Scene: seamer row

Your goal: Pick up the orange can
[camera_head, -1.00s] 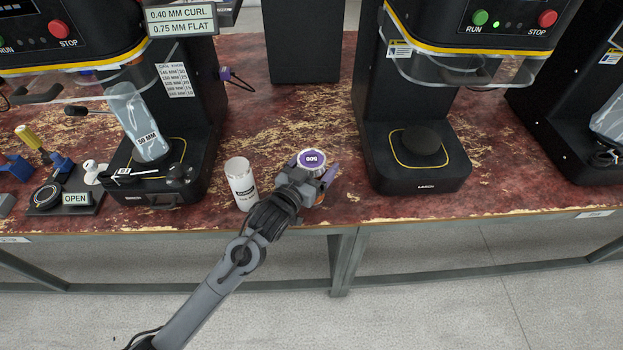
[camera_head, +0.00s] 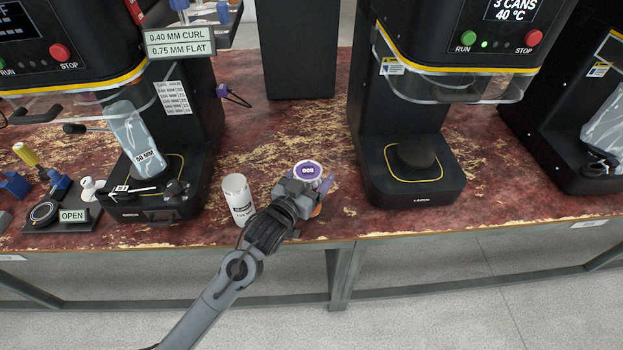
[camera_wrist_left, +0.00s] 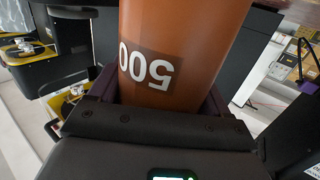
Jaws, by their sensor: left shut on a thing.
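The orange can (camera_wrist_left: 185,35) stands between the fingers of my left gripper (camera_wrist_left: 160,98), its dark label reading 500 upside down in the left wrist view. In the head view I see its purple-and-white lid (camera_head: 307,170) and a little orange below the fingers. My left gripper (camera_head: 312,190) is shut on the can near the table's front edge, and the arm hides most of the can's side. I cannot tell whether its base touches the table. My right gripper is not in view.
A white can (camera_head: 239,198) stands close to the left of my left gripper. The worn red tabletop (camera_head: 285,125) is clear behind the can.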

